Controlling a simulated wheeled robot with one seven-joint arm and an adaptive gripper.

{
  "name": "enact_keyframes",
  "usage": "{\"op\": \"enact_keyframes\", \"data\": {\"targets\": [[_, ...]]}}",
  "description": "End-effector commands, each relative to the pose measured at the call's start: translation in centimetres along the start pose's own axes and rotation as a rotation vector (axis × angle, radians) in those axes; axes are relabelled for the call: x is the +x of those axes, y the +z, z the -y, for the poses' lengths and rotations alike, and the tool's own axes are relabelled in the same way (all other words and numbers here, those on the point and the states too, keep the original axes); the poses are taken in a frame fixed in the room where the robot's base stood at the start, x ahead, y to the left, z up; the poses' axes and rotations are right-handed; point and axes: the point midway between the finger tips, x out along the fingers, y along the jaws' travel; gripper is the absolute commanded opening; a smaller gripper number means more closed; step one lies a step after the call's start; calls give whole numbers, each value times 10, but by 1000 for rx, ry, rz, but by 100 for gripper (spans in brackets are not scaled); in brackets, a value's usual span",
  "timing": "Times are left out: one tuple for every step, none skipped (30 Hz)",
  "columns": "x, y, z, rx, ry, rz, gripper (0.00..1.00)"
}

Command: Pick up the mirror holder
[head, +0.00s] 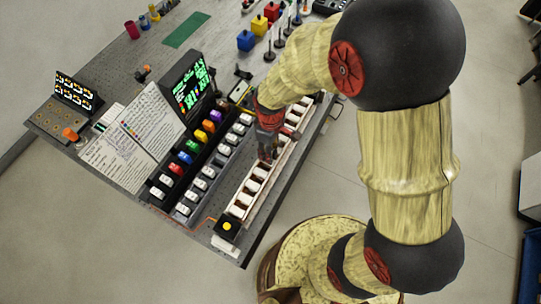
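My gripper (267,152) points down over the right part of the bench (213,65), at a long white slotted rack (245,196). Its fingers are small and partly merged with the rack behind them, so I cannot tell whether they are open, shut or holding something. No mirror holder can be picked out for certain. Several small dark post-mounted parts (270,52) stand at the back of the bench, near my arm. My arm covers part of the bench's right side.
Rows of coloured and white blocks (192,145) stand left of the rack. Beyond are a lit green-text screen (190,85), printed sheets (130,136) and a panel (77,93). Blue (246,40) and yellow (260,25) blocks stand at the back. A green mat (187,29) lies there.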

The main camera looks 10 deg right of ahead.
Motion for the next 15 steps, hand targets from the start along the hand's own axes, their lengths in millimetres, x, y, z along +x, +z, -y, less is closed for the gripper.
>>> {"op": "enact_keyframes", "data": {"targets": [[1, 0, 0, 0, 0, 0, 38], [1, 0, 0, 0, 1, -1, 38], [1, 0, 0, 0, 1, -1, 38], [1, 0, 0, 0, 1, -1, 38], [1, 0, 0, 0, 1, -1, 38], [1, 0, 0, 0, 0, -1, 38], [1, 0, 0, 0, 0, -1, 37], [1, 0, 0, 0, 0, 0, 35], [1, 0, 0, 0, 0, 0, 33], [1, 0, 0, 0, 0, 0, 31], [1, 0, 0, 0, 0, 0, 29], [1, 0, 0, 0, 0, 0, 27], [1, 0, 0, 0, 0, 0, 25], [1, 0, 0, 0, 0, 0, 24], [1, 0, 0, 0, 0, 0, 21]]}}
